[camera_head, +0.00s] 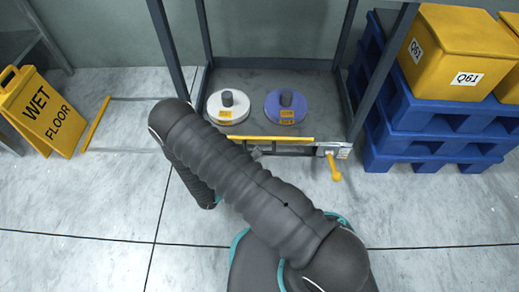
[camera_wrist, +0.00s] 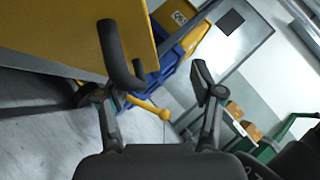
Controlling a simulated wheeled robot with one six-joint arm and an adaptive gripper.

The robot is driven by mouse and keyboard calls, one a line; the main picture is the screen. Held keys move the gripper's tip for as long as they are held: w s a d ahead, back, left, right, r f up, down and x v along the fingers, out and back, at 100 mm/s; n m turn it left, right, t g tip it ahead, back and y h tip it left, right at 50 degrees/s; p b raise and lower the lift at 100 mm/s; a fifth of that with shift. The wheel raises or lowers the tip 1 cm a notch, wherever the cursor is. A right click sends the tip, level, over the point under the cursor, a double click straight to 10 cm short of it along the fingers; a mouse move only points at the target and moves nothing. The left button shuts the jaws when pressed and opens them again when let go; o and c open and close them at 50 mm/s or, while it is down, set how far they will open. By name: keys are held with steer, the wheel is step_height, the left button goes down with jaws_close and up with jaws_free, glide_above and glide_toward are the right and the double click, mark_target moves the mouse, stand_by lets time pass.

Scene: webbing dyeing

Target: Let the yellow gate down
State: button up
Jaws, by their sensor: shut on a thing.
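The yellow gate (camera_head: 270,138) shows in the head view as a thin yellow strip along the front edge of the rack's shelf, so it seems to stand upright. In the wrist view its yellow face (camera_wrist: 55,35) fills the upper left, with a dark curved handle (camera_wrist: 113,48) in front of it. In the head view my arm hides most of the gripper. A yellow lever with a round knob (camera_head: 334,168) sticks out at the gate's right end; it also shows in the wrist view (camera_wrist: 148,107).
A white spool (camera_head: 228,113) and a blue spool (camera_head: 286,112) sit on the shelf behind the gate. Blue pallets (camera_head: 425,145) carrying yellow crates (camera_head: 455,50) stand at right. A yellow wet-floor sign (camera_head: 42,112) stands at left. The floor in front of the lever is clear.

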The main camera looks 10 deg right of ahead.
steer(key=shift+o, duration=0.5)
steer(key=shift+r+v, duration=0.1)
steer(key=shift+v, duration=0.7)
steer(key=shift+r+v, duration=0.15)
steer(key=shift+v, duration=0.65)
steer(key=shift+s+a+f, duration=0.2)
steer(key=shift+s+a, duration=0.15)
steer(key=shift+a, duration=0.2)
steer(key=shift+c, duration=0.5)
steer(key=v, duration=0.9)
steer(key=shift+s+f, duration=0.15)
steer(key=shift+s, duration=0.1)
steer(key=shift+a, duration=0.1)
